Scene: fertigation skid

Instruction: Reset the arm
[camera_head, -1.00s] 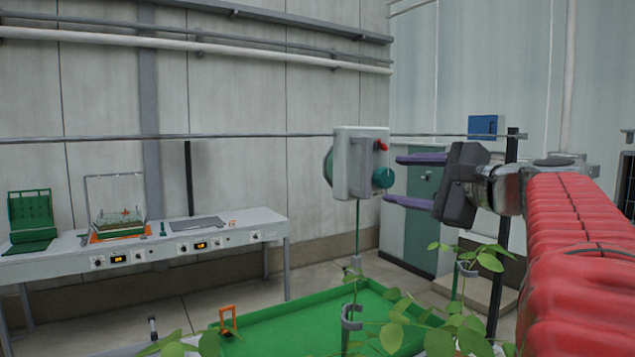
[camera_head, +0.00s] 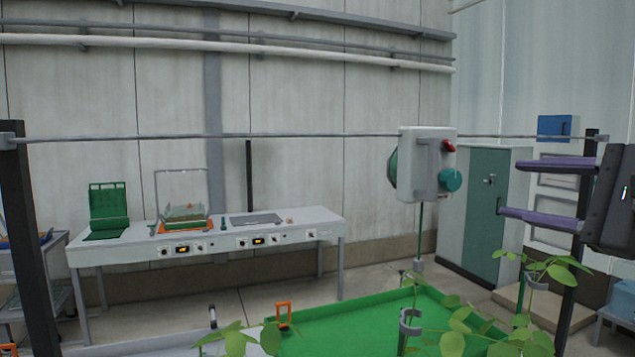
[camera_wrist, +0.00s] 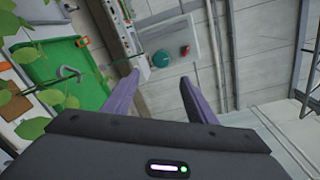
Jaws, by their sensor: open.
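My gripper (camera_head: 538,190) is at the right edge of the head view, its two purple fingers pointing left and spread apart with nothing between them. In the wrist view my gripper (camera_wrist: 160,92) also shows open and empty. The grey control box (camera_head: 407,150) with a red button and a teal knob hangs on the horizontal rail, left of the fingers and apart from them. The box also shows in the wrist view (camera_wrist: 178,30), beyond the fingertips. Most of my arm is out of the head view.
Leafy plants (camera_head: 465,330) stand low in front, by a green tray (camera_head: 345,335) with an orange handle (camera_head: 283,313). A metal rail (camera_head: 320,135) crosses between dark posts (camera_head: 30,240). A workbench (camera_head: 335,220) stands along the back wall. A green-doored cabinet (camera_head: 487,200) stands behind the fingers.

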